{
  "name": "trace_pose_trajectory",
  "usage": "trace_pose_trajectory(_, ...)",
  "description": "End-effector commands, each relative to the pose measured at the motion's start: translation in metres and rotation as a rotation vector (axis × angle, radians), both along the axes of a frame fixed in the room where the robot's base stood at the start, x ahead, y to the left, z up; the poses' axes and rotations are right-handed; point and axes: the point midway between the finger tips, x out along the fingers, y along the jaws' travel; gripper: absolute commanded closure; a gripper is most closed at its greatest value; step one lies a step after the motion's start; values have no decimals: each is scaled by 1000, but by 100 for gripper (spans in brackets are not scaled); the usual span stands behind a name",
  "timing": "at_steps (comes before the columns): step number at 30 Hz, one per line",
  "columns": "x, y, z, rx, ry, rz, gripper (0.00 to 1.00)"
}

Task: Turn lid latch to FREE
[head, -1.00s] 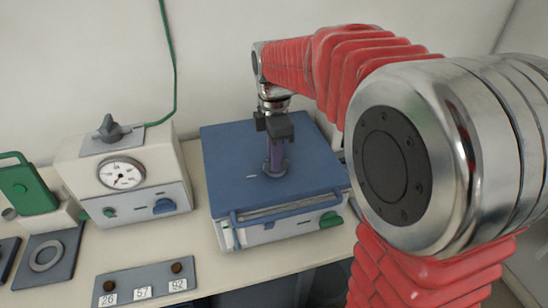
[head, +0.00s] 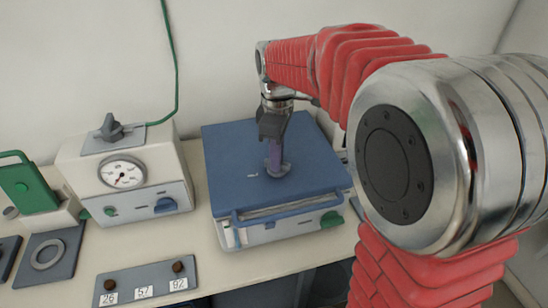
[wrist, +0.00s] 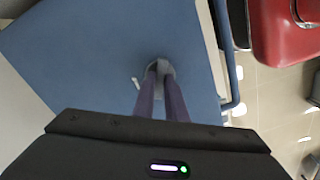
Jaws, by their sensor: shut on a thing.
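The blue lid (head: 225,160) tops a box-shaped furnace (head: 265,232) in the middle of the bench. The grey lid latch (head: 285,168) stands on the lid, with a small white mark (head: 252,175) on the lid to its left. My gripper (head: 274,168) points straight down and its purple fingers are shut on the latch. In the wrist view the fingers (wrist: 161,80) meet around the grey latch (wrist: 160,64), with the white mark (wrist: 135,83) beside it. The fingers hide much of the latch, so I cannot tell its exact pointing direction.
A cream control box (head: 150,170) with a gauge and grey knob stands to the left, with a green cable (head: 174,70) rising behind it. A grey panel (head: 145,283) with numbered labels lies in front. A blue handle bar (head: 290,207) runs along the lid's front.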

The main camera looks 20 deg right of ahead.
Motion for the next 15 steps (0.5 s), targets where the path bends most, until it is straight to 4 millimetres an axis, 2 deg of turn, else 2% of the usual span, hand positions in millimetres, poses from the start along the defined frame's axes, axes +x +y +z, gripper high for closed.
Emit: trace_pose_trajectory(15, -1, -4, 0, -7, 0, -493, 100)
